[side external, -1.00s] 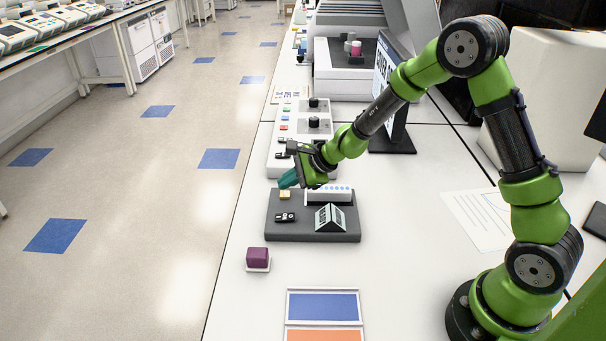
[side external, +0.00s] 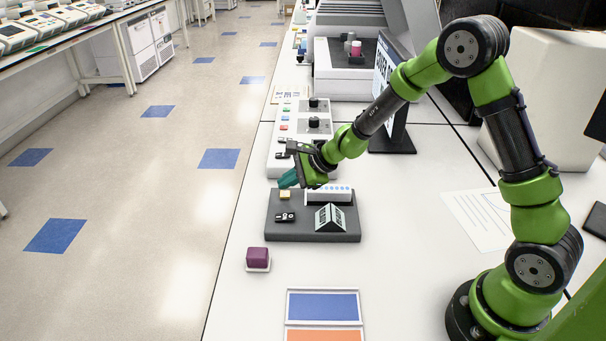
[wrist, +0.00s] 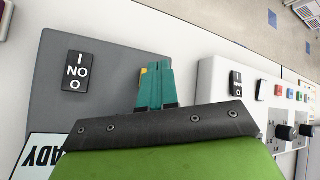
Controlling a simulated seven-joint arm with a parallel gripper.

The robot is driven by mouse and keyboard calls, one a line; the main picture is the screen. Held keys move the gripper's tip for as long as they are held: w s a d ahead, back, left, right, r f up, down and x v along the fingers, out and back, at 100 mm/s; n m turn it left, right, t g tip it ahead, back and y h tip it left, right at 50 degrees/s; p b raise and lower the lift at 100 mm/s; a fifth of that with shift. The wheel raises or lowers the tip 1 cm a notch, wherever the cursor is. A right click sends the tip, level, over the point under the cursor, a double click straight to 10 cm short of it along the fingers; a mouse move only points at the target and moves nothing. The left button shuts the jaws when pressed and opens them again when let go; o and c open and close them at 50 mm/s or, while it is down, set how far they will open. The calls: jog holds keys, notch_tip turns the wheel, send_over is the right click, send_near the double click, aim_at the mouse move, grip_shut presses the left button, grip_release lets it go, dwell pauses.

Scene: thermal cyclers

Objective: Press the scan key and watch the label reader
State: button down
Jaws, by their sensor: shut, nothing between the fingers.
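A dark grey unit (side external: 283,231) lies flat on the white bench and carries a small yellow key (side external: 285,195), a black rocker switch (side external: 285,217) and a wedge-shaped sign (side external: 330,217). In the wrist view the sign (wrist: 42,151) shows letters ending in "ADY", and the rocker switch (wrist: 76,71) is marked I, NO and 0. My gripper (side external: 284,184) points down with its teal fingers together at the yellow key. In the wrist view the fingertips (wrist: 158,66) cover most of the key (wrist: 143,71). I cannot tell whether they touch it.
A white control panel (side external: 283,159) with coloured buttons and black knobs stands just behind the grey unit. A purple block (side external: 257,256) on a white base sits in front, near the bench edge. Blue (side external: 323,306) and orange (side external: 323,335) panels lie nearer. A paper sheet (side external: 478,218) lies at right.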

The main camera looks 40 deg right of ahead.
aim_at(288, 195)
jog(key=shift+f, duration=0.2)
jog(key=shift+f, duration=0.25)
jog(key=shift+f, duration=0.4)
dwell(1.0)
jog(key=shift+r, duration=0.8)
jog(key=shift+r, duration=2.55)
